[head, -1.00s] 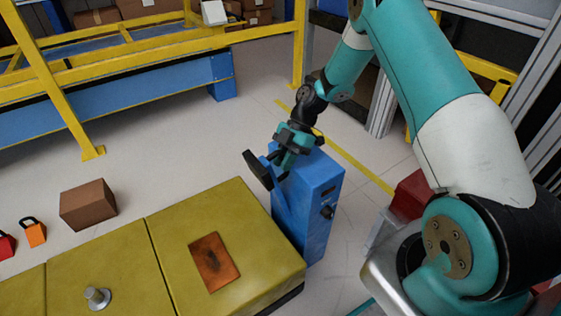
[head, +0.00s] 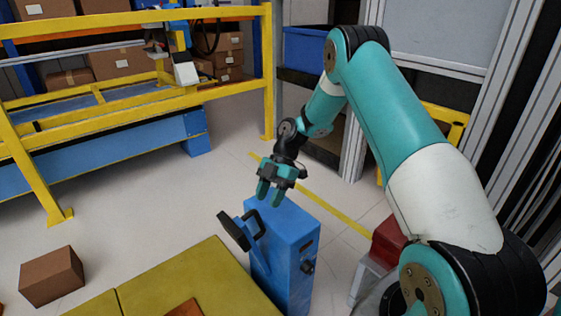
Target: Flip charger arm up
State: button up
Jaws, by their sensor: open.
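The charger is a blue upright box (head: 281,245) standing on the floor at the lower middle of the head view. Its charger arm (head: 234,231) is a black plate on the left side, tilted, with a black curved handle (head: 257,222) between it and the box. My gripper (head: 269,197) has teal fingers pointing down, open and empty. It shows just above the top of the box and the handle, apart from the handle. The exact height gap is hard to tell.
A yellow-green platform (head: 215,275) lies left of the charger. A brown box (head: 52,276) sits on the floor at far left. A yellow rail frame (head: 130,110) stands behind. A red object (head: 390,240) is to the right, near my arm. Floor behind the charger is clear.

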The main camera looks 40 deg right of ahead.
jog(key=p+v, duration=0.2)
jog(key=v, duration=0.9)
jog(key=shift+p, duration=0.35)
jog(key=s+a+r+m+h, duration=0.1)
jog(key=s+a+r+m, duration=0.25)
jog(key=a+r, duration=0.45)
jog(key=s+a+r+m+h, duration=0.1)
jog(key=s+a+r+m, duration=0.2)
jog(key=s+a+r, duration=0.5)
jog(key=s+a+r+m+t+h+p, duration=0.1)
jog(key=s+a+m, duration=0.3)
jog(key=s, duration=0.5)
jog(key=s+a+r+m+t, duration=0.1)
jog(key=s+a+m, duration=0.3)
jog(key=s, duration=0.5)
notch_tip(320, 180, up, 23)
jog(key=p, duration=2.3)
jog(key=shift+w+a+n+p, duration=0.2)
jog(key=shift+a+n+p, duration=0.1)
jog(key=shift+n+p, duration=0.05)
